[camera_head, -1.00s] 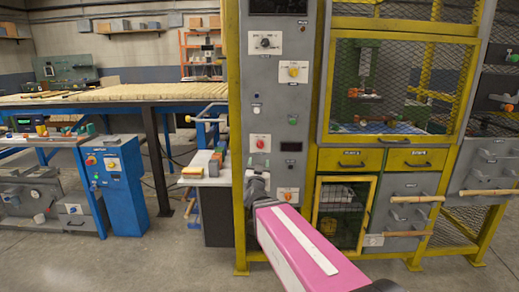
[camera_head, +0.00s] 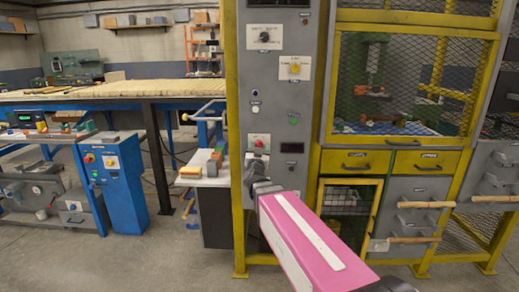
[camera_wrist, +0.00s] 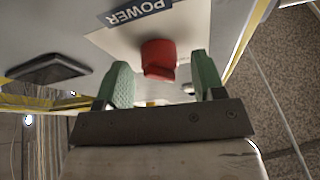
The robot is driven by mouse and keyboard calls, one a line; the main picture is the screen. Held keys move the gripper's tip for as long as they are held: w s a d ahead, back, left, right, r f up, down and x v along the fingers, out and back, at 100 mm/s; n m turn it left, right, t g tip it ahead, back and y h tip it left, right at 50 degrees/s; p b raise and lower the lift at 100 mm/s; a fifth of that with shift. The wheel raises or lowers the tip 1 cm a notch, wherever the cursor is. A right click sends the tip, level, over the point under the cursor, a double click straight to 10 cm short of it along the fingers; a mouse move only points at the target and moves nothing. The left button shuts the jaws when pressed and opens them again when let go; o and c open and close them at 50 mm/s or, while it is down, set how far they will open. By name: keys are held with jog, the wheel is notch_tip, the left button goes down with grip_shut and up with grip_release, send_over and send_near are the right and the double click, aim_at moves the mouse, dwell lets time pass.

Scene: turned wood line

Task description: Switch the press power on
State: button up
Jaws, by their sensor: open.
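The press power switch is a red knob (camera_head: 259,141) on a white plate on the press's grey control panel. In the wrist view the red knob (camera_wrist: 158,60) shows close up, with a dark "POWER" label (camera_wrist: 138,12) that reads upside down. My gripper (camera_head: 258,160) is at the panel just below the knob in the head view. In the wrist view my gripper (camera_wrist: 162,72) is open, its two green fingers on either side of the knob with gaps. I cannot tell whether the fingertips reach past the knob's face. Nothing is held.
Above on the panel are a black dial (camera_head: 265,38), a yellow knob (camera_head: 295,67) and a green button (camera_head: 293,121). A yellow post (camera_head: 234,200) borders the panel on the left. My arm covers the panel's lower part.

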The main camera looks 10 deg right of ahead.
jog(key=c, duration=0.9)
jog(key=shift+m, duration=0.6)
jog(key=m+g+h, duration=0.1)
jog(key=m, duration=0.3)
jog(key=m+g+h, duration=0.2)
jog(key=m, duration=0.3)
jog(key=m+g+h, duration=0.1)
jog(key=m, duration=0.4)
jog(key=shift+a+r+g+h, duration=0.1)
jog(key=shift+a+g+h, duration=0.1)
jog(key=shift+g+h, duration=0.2)
jog(key=shift+m, duration=0.3)
jog(key=o, duration=0.9)
